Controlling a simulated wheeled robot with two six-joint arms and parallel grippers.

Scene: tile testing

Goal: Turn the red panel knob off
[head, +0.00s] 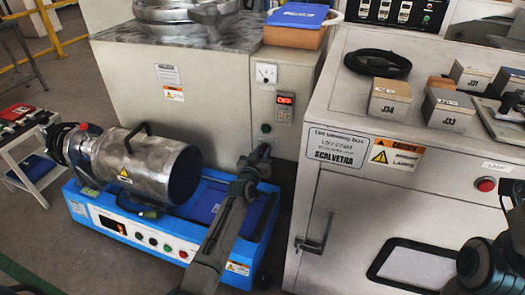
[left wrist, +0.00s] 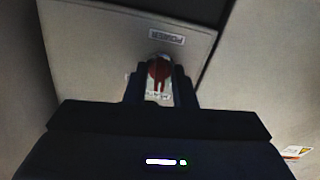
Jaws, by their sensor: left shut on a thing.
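The red panel knob (left wrist: 158,74) sits between the two fingers of my left gripper (left wrist: 160,88) in the left wrist view, below a POWER label (left wrist: 166,38) that reads upside down. My left gripper is shut on the knob. In the head view my left gripper (head: 260,153) reaches the front of the grey control cabinet (head: 285,75) and hides the knob there. A red-lit display (head: 285,100) is on the panel above it. Part of my right arm shows at the lower right edge; its fingers are not clear.
A blue machine (head: 150,235) with a metal cylinder (head: 150,165) stands at the left, below my left arm. A white cabinet (head: 345,180) with several small boxes on top stands close at the right. A blue-topped tray (head: 295,35) rests on the control cabinet.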

